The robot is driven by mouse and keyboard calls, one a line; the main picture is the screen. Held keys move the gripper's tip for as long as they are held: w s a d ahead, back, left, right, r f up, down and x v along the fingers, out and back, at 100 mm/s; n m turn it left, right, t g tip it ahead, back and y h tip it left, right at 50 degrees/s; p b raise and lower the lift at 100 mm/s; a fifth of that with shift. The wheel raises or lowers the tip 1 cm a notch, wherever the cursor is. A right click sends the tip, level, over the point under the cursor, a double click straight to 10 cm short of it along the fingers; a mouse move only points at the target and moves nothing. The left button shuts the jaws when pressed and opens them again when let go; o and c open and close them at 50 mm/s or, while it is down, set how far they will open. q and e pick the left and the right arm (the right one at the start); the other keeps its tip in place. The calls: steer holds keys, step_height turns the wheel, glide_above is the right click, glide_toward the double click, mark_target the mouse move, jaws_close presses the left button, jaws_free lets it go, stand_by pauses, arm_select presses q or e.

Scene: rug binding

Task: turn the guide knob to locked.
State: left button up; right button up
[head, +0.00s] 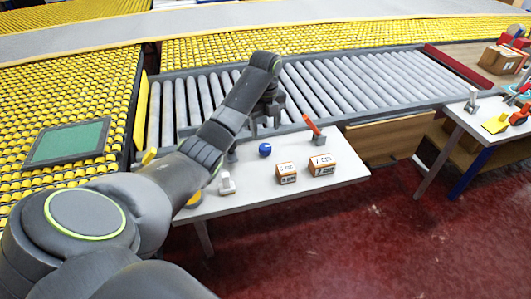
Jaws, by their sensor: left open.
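A small blue round knob (265,149) sits on the white table (238,201); it looks like the guide knob, but its lock setting is too small to read. An orange-red lever (311,124) stands tilted on a small post to its right, at the table's back edge. My left gripper (265,124) points down beyond the blue knob, near the table's back edge and the roller conveyor. It is open, with nothing seen between its fingers, and apart from the knob. My right gripper is out of view.
Two small cardboard boxes (322,165) (286,173) stand right of the knob. The roller conveyor (340,85) runs behind. A second table (490,122) with several items is at right; red floor lies between.

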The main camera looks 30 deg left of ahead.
mark_target(266, 147)
arm_select(q)
step_height(266, 147, down, 8)
steer(key=shift+f, duration=0.15)
steer(key=shift+c, duration=0.2)
steer(key=c, duration=1)
